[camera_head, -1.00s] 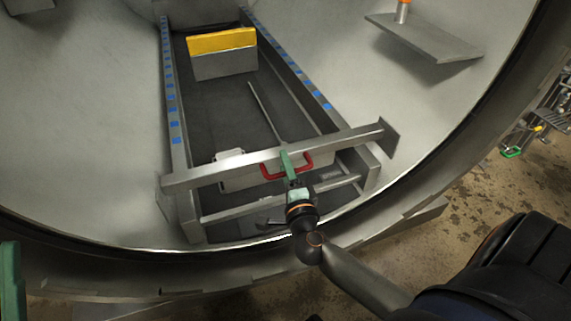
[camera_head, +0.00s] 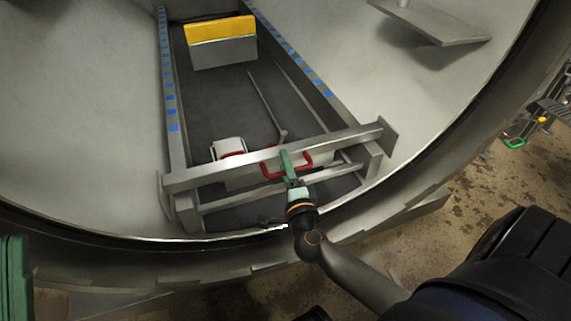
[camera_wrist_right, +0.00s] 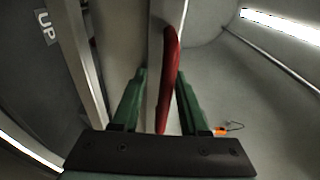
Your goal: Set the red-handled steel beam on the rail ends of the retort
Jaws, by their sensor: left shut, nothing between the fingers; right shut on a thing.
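The steel beam (camera_head: 215,174) lies crosswise over the front of the retort's two rails, a plate at each end. Its left part is over the left rail end (camera_head: 187,211) and its right part over the right rail end (camera_head: 371,160); I cannot tell whether it touches them. My right gripper (camera_head: 286,162) is shut on the beam's red handle (camera_head: 306,162). In the right wrist view the red handle (camera_wrist_right: 170,75) stands between the green fingers (camera_wrist_right: 160,105), beside the grey beam (camera_wrist_right: 154,60). My left gripper (camera_head: 15,280) shows only partly at the left edge, away from the beam.
A grey block with a yellow top (camera_head: 221,42) stands farther back between the rails. A white object with red on it (camera_head: 228,148) and a thin rod (camera_head: 265,100) are behind the beam. A flat plate (camera_head: 430,22) is on the right wall. The curved retort rim (camera_head: 110,245) runs in front.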

